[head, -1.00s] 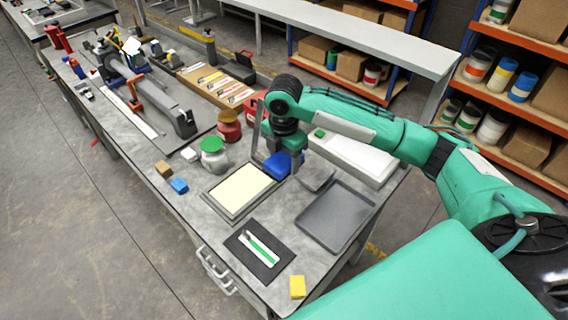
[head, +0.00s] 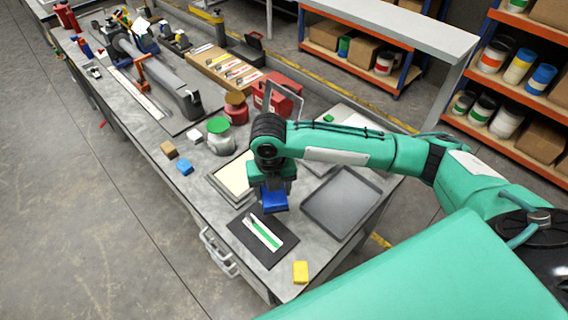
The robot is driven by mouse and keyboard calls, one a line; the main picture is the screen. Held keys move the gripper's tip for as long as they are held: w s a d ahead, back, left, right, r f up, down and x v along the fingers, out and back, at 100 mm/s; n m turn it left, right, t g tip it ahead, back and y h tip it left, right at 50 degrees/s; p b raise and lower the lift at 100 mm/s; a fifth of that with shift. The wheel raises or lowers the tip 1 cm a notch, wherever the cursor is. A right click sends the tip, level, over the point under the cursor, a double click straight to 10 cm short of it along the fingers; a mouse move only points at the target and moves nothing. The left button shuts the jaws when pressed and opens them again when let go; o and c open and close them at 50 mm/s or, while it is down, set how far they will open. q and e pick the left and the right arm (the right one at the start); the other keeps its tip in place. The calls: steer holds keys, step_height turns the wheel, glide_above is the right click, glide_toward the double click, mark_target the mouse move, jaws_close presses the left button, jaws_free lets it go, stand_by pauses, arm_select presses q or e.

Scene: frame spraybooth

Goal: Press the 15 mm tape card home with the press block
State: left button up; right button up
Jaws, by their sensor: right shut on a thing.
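My right gripper (head: 271,184) points down and is shut on a blue block (head: 273,202), which I take to be the press block. It holds the block near the back right edge of a black mat (head: 273,258). A white card with a green stripe (head: 263,232) lies at a slant on the mat, just in front of the block. I cannot read a size on the card. The block appears apart from the card; its height above the mat is hard to tell. My left gripper is out of view.
A cream pad in a grey frame (head: 216,188) lies left of the gripper, partly hidden. A grey tray (head: 342,203) lies to the right. A yellow block (head: 301,271) sits near the front edge. A green-lidded jar (head: 219,137) and small blocks (head: 185,167) stand further left.

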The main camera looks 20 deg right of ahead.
mark_target(268, 237)
steer(key=s+a+f+n+b, duration=0.1)
steer(key=f+n+b, duration=0.1)
steer(key=f, duration=0.1)
steer(key=s+a+f+n+b, duration=0.2)
steer(key=f, duration=0.1)
steer(key=s+a+f+n+b, duration=0.1)
steer(key=s+f+n+b, duration=0.1)
steer(key=f+b, duration=0.1)
steer(key=shift+a+f+n, duration=0.15)
steer(key=shift+f+n, duration=0.2)
steer(key=shift+n, duration=0.05)
steer(key=shift+f, duration=0.55)
stand_by(0.9)
steer(key=shift+s+f+p, duration=0.15)
steer(key=shift+f+p, duration=0.05)
steer(key=shift+p, duration=0.1)
stand_by(1.6)
step_height(268, 237, up, 7)
steer(key=p, duration=0.7)
steer(key=shift+r, duration=0.15)
